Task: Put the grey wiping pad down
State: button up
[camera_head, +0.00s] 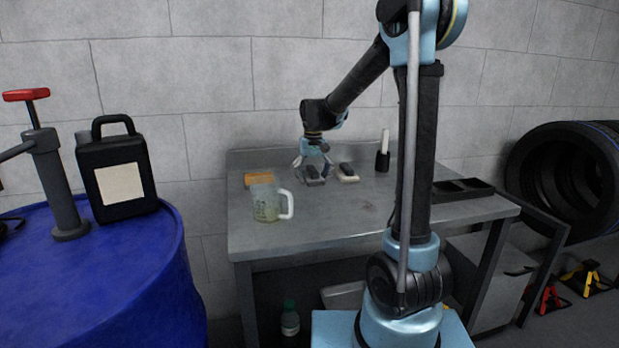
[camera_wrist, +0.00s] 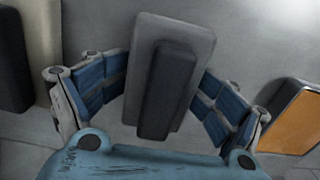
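The grey wiping pad (camera_wrist: 206,34), a light grey slab with a darker grey block (camera_wrist: 170,85) on it, lies between the fingers of my gripper (camera_wrist: 165,88) in the wrist view. Both blue-padded fingers reach its sides and appear to press on them. In the head view my gripper (camera_head: 314,165) points down over the back of the metal workbench (camera_head: 345,220), with the pad (camera_head: 314,182) under it. The pad is at or very close to the bench top; I cannot tell whether it touches.
A pale pad with a dark grip (camera_head: 348,173) lies just right of my gripper. An orange block (camera_head: 258,179) lies to the left. A clear jug (camera_head: 268,203) stands front left. A dark holder (camera_head: 382,161) and black tray (camera_head: 462,189) are farther right. The bench front is clear.

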aim_at(312, 169)
jog(key=shift+s+r, duration=0.15)
jog(key=shift+r, duration=0.15)
notch_tip(312, 169, up, 13)
jog(key=shift+r, duration=0.15)
dwell(0.6)
jog(key=shift+a, duration=0.1)
